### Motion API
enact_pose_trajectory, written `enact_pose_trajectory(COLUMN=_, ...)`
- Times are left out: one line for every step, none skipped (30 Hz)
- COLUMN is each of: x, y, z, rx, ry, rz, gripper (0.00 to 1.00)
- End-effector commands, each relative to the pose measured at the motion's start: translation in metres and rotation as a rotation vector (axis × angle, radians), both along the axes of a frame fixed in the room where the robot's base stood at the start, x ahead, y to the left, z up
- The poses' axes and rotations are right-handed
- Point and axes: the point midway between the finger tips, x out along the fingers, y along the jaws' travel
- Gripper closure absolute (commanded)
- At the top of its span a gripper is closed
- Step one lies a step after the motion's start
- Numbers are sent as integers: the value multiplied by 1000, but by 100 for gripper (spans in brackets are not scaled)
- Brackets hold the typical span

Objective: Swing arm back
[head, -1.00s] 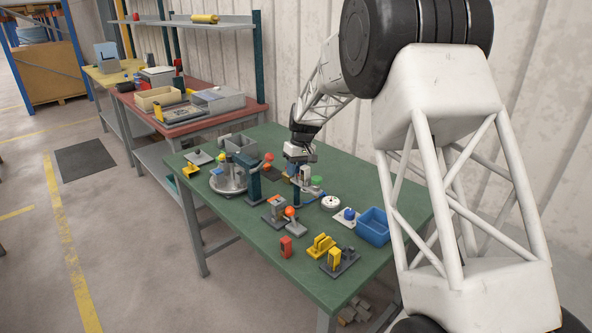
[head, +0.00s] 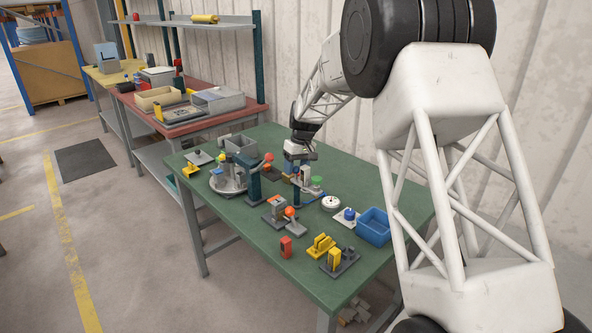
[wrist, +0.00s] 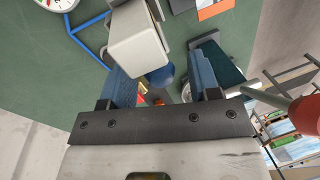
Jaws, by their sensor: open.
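My gripper (head: 297,164) points down over the back middle of the green bench. In the wrist view its two blue fingers stand apart (wrist: 163,75) with nothing clamped between them. A dark blue round part (wrist: 160,74) shows in the gap, beside a pale grey block (wrist: 138,42); I cannot tell whether a finger touches either. A red ball on a pale rod (wrist: 303,114) lies outside the right finger. In the head view, a teal post (head: 253,183) stands left of my gripper, with a red ball (head: 268,157) behind it. Which part is the swing arm is unclear.
A round grey turntable-like base (head: 229,186) stands left of the post. A white dial (head: 330,203), a blue bin (head: 374,227) and yellow blocks (head: 321,245) lie to the right. The green bench (head: 240,230) is clear along its front left. A wall rises behind.

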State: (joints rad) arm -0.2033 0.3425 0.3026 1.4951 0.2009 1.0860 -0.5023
Motion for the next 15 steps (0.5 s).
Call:
enact_pose_trajectory(x=1, y=-1, z=5, rx=0, ry=-2, rz=0, gripper=44)
enact_pose_trajectory(x=1, y=-1, z=8, rx=0, ry=-2, rz=0, gripper=44)
enact_pose_trajectory(x=2, y=-2, z=12, rx=1, ry=-3, rz=-1, gripper=44)
enact_pose_trajectory(x=2, y=-2, z=15, rx=1, ry=-3, rz=-1, gripper=44)
enact_pose_trajectory(x=2, y=-3, z=19, rx=0, ry=-2, rz=0, gripper=44)
enact_pose_trajectory(x=3, y=-4, z=24, rx=1, ry=-3, rz=-1, gripper=44)
enact_pose_trajectory(x=4, y=-4, z=28, rx=0, ry=-4, rz=-1, gripper=44)
enact_pose_trajectory(x=4, y=-5, z=32, rx=0, ry=-4, rz=-1, gripper=44)
enact_pose_trajectory(x=4, y=-6, z=37, rx=1, ry=-3, rz=-1, gripper=44)
enact_pose_trajectory(x=5, y=-7, z=41, rx=0, ry=-2, rz=0, gripper=44)
enact_pose_trajectory(x=5, y=-7, z=44, rx=0, ry=-1, rz=0, gripper=44)
enact_pose_trajectory(x=5, y=-8, z=49, rx=0, ry=-1, rz=0, gripper=44)
enact_pose_trajectory(x=6, y=-9, z=52, rx=0, ry=-1, rz=0, gripper=44)
enact_pose_trajectory(x=6, y=-9, z=55, rx=0, ry=-1, rz=0, gripper=44)
enact_pose_trajectory(x=7, y=-10, z=58, rx=0, ry=-1, rz=0, gripper=44)
